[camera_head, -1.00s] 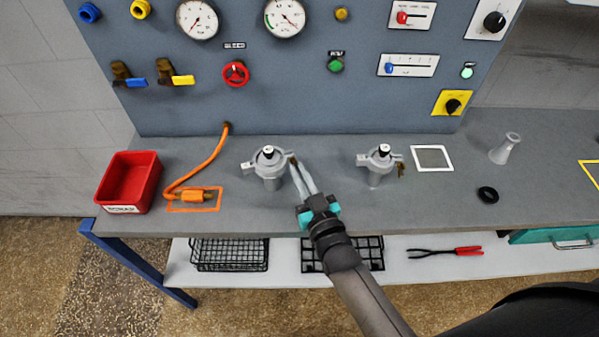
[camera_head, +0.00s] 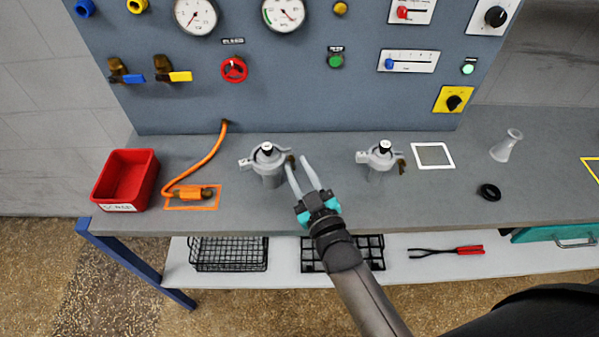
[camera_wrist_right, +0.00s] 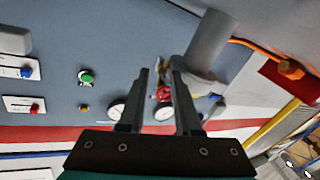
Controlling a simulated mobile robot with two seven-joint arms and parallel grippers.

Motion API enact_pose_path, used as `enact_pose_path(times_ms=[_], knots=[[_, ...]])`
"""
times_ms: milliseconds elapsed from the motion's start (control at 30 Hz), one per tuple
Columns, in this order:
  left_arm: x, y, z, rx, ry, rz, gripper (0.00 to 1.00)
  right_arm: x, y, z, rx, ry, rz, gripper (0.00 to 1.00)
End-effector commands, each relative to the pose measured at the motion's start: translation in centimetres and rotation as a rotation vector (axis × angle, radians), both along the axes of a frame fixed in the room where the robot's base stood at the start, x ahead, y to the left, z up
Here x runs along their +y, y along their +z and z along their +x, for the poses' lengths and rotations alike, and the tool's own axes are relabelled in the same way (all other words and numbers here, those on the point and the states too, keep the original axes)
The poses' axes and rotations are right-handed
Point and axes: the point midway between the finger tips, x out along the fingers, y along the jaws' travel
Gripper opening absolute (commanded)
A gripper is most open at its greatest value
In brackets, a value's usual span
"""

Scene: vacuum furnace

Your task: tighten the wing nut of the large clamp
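The larger clamp (camera_head: 267,163) is the left of two grey clamps on upright pipe stubs on the bench. Its small brown wing nut (camera_head: 290,160) is on its right side. My right gripper (camera_head: 296,161) is open at that side, its fingertips apart around or just beside the nut. In the right wrist view, the brown wing nut (camera_wrist_right: 161,66) shows between the two dark fingers (camera_wrist_right: 160,72), near the grey pipe (camera_wrist_right: 211,45). I cannot tell whether a finger touches it. My left gripper is not in view.
The smaller clamp (camera_head: 380,158) stands to the right. An orange hose (camera_head: 205,165) and red bin (camera_head: 126,180) lie left. A black ring (camera_head: 489,192) and grey funnel-shaped piece (camera_head: 506,146) are at the right. The blue panel (camera_head: 290,100) rises behind; the bench front is mostly clear.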

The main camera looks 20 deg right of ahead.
Motion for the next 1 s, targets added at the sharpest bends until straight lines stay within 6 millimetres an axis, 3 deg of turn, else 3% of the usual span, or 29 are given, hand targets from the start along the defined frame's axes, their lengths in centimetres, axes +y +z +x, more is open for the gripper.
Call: enact_pose_path(times_ms=[533,1000], knots=[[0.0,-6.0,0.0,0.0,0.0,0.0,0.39,-0.2,-0.7,-0.1,-0.045,-0.003,-0.78,0.39],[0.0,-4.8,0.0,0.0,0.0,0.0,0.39,-0.7,-0.2,-8.1,-0.046,-0.002,-0.785,0.39]])
